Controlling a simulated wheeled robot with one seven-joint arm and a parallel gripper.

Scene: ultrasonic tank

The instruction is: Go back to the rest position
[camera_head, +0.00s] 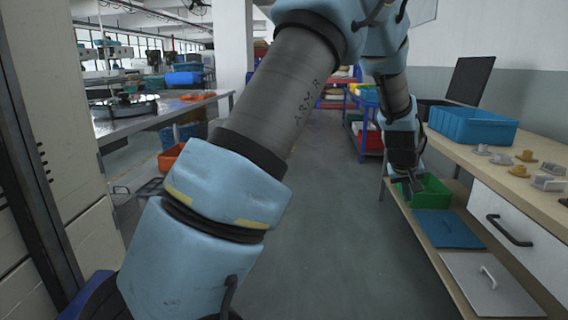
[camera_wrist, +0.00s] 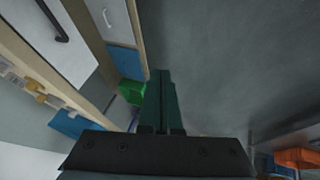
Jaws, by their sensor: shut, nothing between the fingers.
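My gripper (camera_head: 412,188) hangs at the end of my bent arm, at the right of the head view, in front of the workbench's near side. In the wrist view its two dark green fingers (camera_wrist: 160,100) lie side by side, shut with nothing between them. In the head view the gripper overlaps a green bin (camera_head: 432,194) on the lower shelf; I cannot tell the exact gap. The green bin also shows left of the fingers in the wrist view (camera_wrist: 131,93).
The workbench (camera_head: 545,150) at right carries a blue crate (camera_head: 472,126) and several small metal parts (camera_head: 520,170). Below are a white drawer (camera_head: 520,232), a blue panel (camera_head: 447,229) and a grey lid (camera_head: 490,284). The aisle floor (camera_head: 335,240) is clear. A metal table (camera_head: 165,110) stands at left.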

